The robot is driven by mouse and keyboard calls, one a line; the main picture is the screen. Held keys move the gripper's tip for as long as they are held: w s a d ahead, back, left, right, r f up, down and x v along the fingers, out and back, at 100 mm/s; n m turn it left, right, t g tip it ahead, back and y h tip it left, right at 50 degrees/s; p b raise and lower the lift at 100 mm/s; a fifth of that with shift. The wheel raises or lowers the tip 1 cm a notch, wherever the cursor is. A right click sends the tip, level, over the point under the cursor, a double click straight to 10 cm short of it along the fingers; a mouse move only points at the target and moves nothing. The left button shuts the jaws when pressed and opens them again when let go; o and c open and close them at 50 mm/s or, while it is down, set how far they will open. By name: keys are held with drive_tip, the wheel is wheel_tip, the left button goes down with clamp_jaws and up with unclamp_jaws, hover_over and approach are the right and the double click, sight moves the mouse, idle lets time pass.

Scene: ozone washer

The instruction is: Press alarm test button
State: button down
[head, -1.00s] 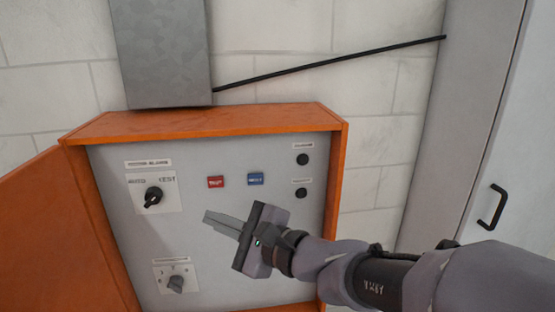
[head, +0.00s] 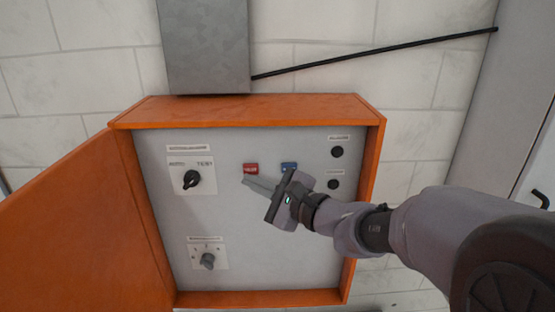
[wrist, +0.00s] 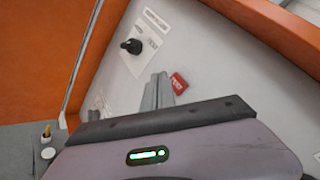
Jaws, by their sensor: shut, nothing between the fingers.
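The panel (head: 255,235) of an open orange cabinet holds a small red button (head: 250,169) with pale lettering too small to read surely. A blue button (head: 289,167) sits to its right, partly hidden by my gripper. My gripper (head: 246,181) is shut and empty, its fingertips just below the red button in the head view. In the wrist view the fingertips (wrist: 158,80) point up at the panel, with the red button (wrist: 179,83) close to their right. I cannot tell whether they touch it.
A black selector knob (head: 191,180) is left of the red button, with a grey knob (head: 207,261) below. Two black round parts (head: 336,152) (head: 333,184) are at the right. The orange door (head: 80,235) stands open at the left. A black cable (head: 375,52) crosses the wall above.

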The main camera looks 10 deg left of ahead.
sight(240, 169)
drive_tip(key=shift+w+a+f, duration=0.1)
drive_tip(key=shift+w+a, duration=0.1)
drive_tip(key=shift+w, duration=0.55)
idle(1.5)
drive_tip(key=shift+w+a, duration=0.1)
drive_tip(key=shift+w, duration=0.3)
drive_tip(key=shift+w+b, duration=0.35)
idle(0.5)
drive_tip(key=shift+s, duration=0.1)
drive_tip(key=shift+s+b, duration=0.6)
drive_tip(key=shift+s, duration=0.1)
drive_tip(key=shift+s+d+b, duration=0.25)
drive_tip(key=shift+s+b, duration=0.2)
drive_tip(key=shift+s, duration=0.35)
drive_tip(key=shift+s+d+b, duration=0.2)
drive_tip(key=shift+s+b, duration=0.2)
drive_tip(key=shift+s, duration=0.45)
drive_tip(key=shift+s+d+b, duration=0.25)
drive_tip(key=shift+s+b, duration=0.2)
drive_tip(key=shift+s, duration=0.35)
